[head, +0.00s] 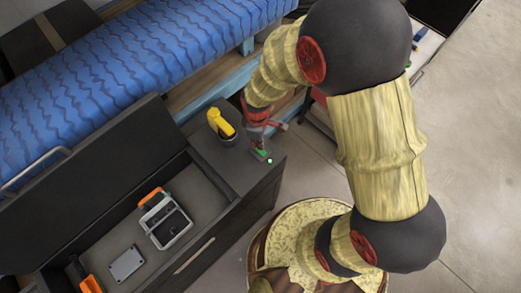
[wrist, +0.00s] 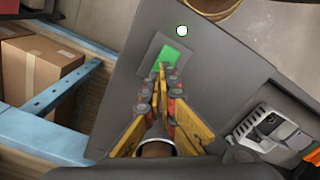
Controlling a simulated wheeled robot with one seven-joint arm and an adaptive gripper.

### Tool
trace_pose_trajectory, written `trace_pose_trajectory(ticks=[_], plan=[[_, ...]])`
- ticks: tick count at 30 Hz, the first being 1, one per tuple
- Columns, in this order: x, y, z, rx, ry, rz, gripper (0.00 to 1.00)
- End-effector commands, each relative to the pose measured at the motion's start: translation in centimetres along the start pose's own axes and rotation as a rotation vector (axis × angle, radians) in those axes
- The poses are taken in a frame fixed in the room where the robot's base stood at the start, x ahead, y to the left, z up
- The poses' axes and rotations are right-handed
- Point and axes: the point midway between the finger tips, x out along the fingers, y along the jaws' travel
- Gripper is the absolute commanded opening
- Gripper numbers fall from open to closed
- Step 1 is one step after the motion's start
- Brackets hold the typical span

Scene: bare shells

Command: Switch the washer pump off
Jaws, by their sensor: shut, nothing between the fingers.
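A green switch (wrist: 174,56) sits in a grey plate (wrist: 150,72) on top of the dark cabinet; I take it for the washer pump's switch. It also shows small in the head view (head: 261,153). The fingertips hide part of the switch and plate. In the head view my gripper (head: 260,140) points down at the switch.
A cup with a yellow tool (head: 221,122) stands on the cabinet beside my gripper. The cabinet's open bin (head: 120,235) holds a grey device (head: 167,222), a metal plate (head: 127,263) and orange-handled items. A blue tyre-like roll (head: 120,75) and a blue frame are behind.

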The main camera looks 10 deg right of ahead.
Motion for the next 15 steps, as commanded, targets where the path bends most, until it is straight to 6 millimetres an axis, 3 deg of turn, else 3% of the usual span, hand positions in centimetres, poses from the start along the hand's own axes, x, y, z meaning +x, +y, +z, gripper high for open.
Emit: trace_pose_trajectory(ticks=[15], plan=[[0.76,0.0,0.0,0.0,0.0,0.0,0.0]])
